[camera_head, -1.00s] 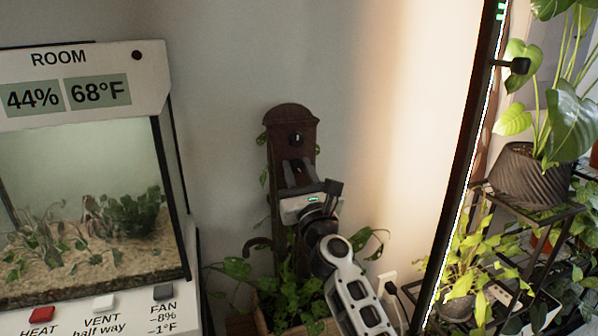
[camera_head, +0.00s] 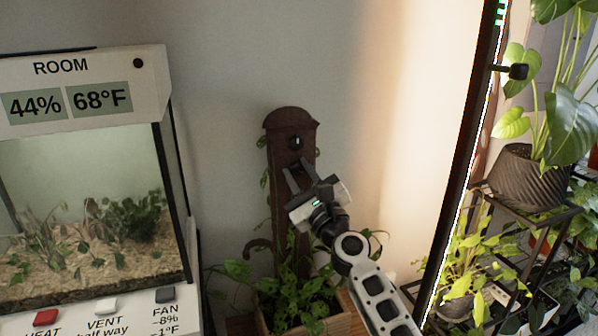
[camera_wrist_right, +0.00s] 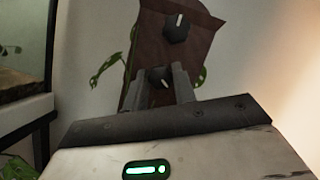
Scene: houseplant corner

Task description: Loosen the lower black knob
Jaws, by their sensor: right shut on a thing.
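The lower black knob (camera_wrist_right: 159,75) sits on the dark brown wooden post (camera_head: 279,196). In the right wrist view it shows between the two fingers, with a small pale mark on its face. In the head view I cannot make it out clearly behind the fingers. My right gripper (camera_head: 298,168) is shut on this knob, its body rolled and tilted relative to the post. The fingers also show in the right wrist view (camera_wrist_right: 164,84). The upper black knob (camera_head: 296,142), with a white mark, is above and untouched; it also shows in the right wrist view (camera_wrist_right: 177,27). My left gripper is out of view.
A planter (camera_head: 343,306) with leafy vines stands at the post's foot. A terrarium (camera_head: 90,200) with a display and buttons is at left. A dark upright frame (camera_head: 461,170) and a plant rack (camera_head: 530,236) are at right. Bare wall surrounds the post's upper part.

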